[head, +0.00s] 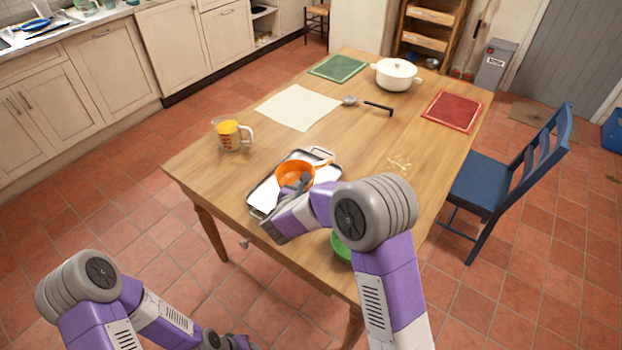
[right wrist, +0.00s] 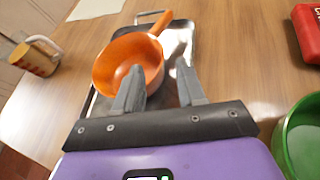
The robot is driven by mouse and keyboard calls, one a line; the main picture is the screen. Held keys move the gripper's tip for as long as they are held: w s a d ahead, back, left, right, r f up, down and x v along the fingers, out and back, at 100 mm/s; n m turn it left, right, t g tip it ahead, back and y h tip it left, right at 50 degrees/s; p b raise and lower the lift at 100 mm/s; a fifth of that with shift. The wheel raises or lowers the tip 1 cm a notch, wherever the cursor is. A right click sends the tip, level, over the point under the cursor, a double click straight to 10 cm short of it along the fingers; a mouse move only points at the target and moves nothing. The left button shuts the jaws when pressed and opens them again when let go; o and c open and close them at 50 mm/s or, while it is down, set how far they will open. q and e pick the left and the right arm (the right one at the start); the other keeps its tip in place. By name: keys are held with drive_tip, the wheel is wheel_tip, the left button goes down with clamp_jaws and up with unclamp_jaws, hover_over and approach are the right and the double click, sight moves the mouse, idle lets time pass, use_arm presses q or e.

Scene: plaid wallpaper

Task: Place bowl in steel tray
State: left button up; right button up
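An orange bowl with a handle (head: 293,173) sits on the steel tray (head: 262,200) near the table's front left edge; it also shows in the right wrist view (right wrist: 115,55), over the tray (right wrist: 182,32). My right gripper (right wrist: 160,82) is open at the bowl's near right side. One finger overlaps the bowl's opening and the other is outside its wall, with a gap between them. A green bowl (head: 341,247) is partly hidden behind my right arm; it also shows in the right wrist view (right wrist: 300,145). Only part of my left gripper (head: 228,341) shows at the bottom edge.
A measuring cup (head: 230,133) stands left of the tray. A white sheet (head: 298,107), ladle (head: 366,104), white pot (head: 396,74), green mat (head: 338,68) and red mat (head: 452,111) lie farther back. A red object (right wrist: 307,32) is right of the tray. A blue chair (head: 490,182) stands right.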

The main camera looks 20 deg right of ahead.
drive_tip(key=v, duration=0.3)
drive_tip(key=shift+s+a+r, duration=0.1)
drive_tip(key=shift+s+a, duration=0.05)
drive_tip(key=shift+s, duration=0.1)
